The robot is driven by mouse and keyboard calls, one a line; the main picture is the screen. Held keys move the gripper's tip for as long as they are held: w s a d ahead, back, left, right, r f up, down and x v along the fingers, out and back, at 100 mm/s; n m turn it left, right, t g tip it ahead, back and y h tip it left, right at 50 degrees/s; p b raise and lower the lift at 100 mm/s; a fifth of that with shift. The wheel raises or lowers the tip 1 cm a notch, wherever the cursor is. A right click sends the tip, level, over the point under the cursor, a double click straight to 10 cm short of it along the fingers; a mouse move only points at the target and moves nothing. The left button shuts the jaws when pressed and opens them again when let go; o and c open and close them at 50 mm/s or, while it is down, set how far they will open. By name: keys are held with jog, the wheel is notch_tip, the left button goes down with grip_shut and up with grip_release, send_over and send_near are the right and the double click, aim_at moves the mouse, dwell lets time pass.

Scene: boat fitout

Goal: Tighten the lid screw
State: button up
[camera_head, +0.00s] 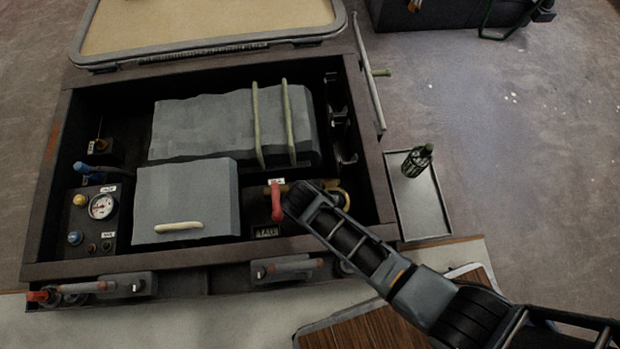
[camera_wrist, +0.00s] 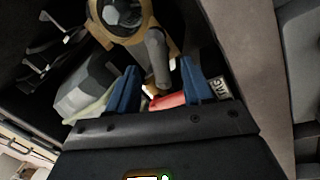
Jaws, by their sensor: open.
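In the wrist view, a brass round fitting (camera_wrist: 122,38) with a dark glassy centre is at the top. A grey rounded bar (camera_wrist: 157,58) reaches from it down between my fingers; I cannot tell whether this is the lid screw. My gripper (camera_wrist: 158,88) is open, its two blue fingers on either side of the bar, with no clear contact visible. A red handle (camera_wrist: 167,101) lies beyond the fingertips and also shows in the head view (camera_head: 277,201). In the head view, my wrist covers the gripper and most of the brass fitting (camera_head: 345,200).
The dark open box (camera_head: 52,165) has raised walls around the work spot. Inside are grey covered blocks (camera_head: 190,195) and a gauge panel (camera_head: 102,206). A tan lid (camera_head: 200,22) lies behind it. A metal tray (camera_head: 428,215) holding a dark green object (camera_head: 417,160) is outside right.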

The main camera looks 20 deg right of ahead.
jog(key=shift+w+d+f+b, duration=0.15)
jog(key=shift+f+b, duration=0.15)
jog(key=shift+f, duration=0.45)
jog(key=shift+w+f+b, duration=0.1)
jog(key=shift+f+b, duration=0.2)
jog(key=shift+f, duration=0.4)
jog(key=shift+c, duration=0.2)
grip_shut()
